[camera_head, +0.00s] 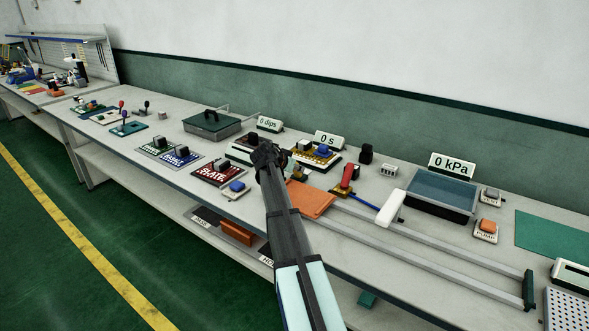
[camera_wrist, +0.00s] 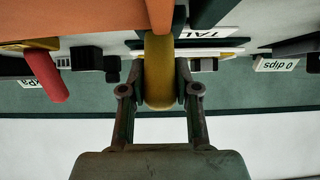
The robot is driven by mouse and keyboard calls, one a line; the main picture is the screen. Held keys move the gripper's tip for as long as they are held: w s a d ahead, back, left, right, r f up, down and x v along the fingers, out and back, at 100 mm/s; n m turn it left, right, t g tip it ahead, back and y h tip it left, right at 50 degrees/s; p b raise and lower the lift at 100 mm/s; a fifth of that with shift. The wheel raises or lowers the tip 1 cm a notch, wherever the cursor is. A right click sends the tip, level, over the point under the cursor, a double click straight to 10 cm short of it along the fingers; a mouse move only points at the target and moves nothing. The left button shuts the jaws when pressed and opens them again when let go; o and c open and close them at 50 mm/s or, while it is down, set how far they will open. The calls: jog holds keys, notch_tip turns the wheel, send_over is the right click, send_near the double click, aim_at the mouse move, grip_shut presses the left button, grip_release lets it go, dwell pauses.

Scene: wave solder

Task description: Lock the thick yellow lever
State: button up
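The thick yellow lever (camera_wrist: 160,72) is in the middle of the wrist view, its rounded end between the two fingers of my gripper (camera_wrist: 161,88). Both fingers lie close along its sides and appear to touch it, so my gripper looks shut on it. In the head view my gripper (camera_head: 268,155) is over the bench, left of an orange plate (camera_head: 310,198). It hides the yellow lever there, and I cannot make out the lever's base.
A red lever (camera_head: 347,177) stands right of the orange plate and also shows in the wrist view (camera_wrist: 46,75). Long grey rails (camera_head: 430,254) run to the right. The wall is behind.

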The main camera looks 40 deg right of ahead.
jog(key=o, duration=0.4)
jog(key=shift+c, duration=0.2)
jog(key=v, duration=1.2)
